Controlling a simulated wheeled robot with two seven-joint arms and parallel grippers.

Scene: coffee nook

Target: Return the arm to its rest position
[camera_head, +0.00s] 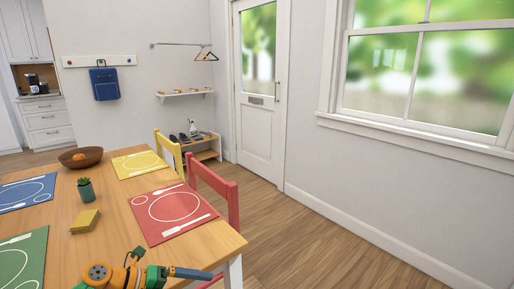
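An orange and green jointed arm part (125,275), which looks like mine, shows at the bottom edge, left of centre. A dark grey-blue bar (190,273) sticks out from it to the right, over the near corner of the wooden table (205,240). The picture's lower edge cuts the arm off, and I cannot make out a pair of fingertips or whether they are open. I see nothing held. My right gripper does not show.
On the table are a red placemat (172,206), a yellow placemat (140,164), blue and green ones at left, a wooden bowl (81,157), a small potted plant (86,190) and a yellow block (85,221). A red chair (231,195) stands beside it. Floor at right is clear.

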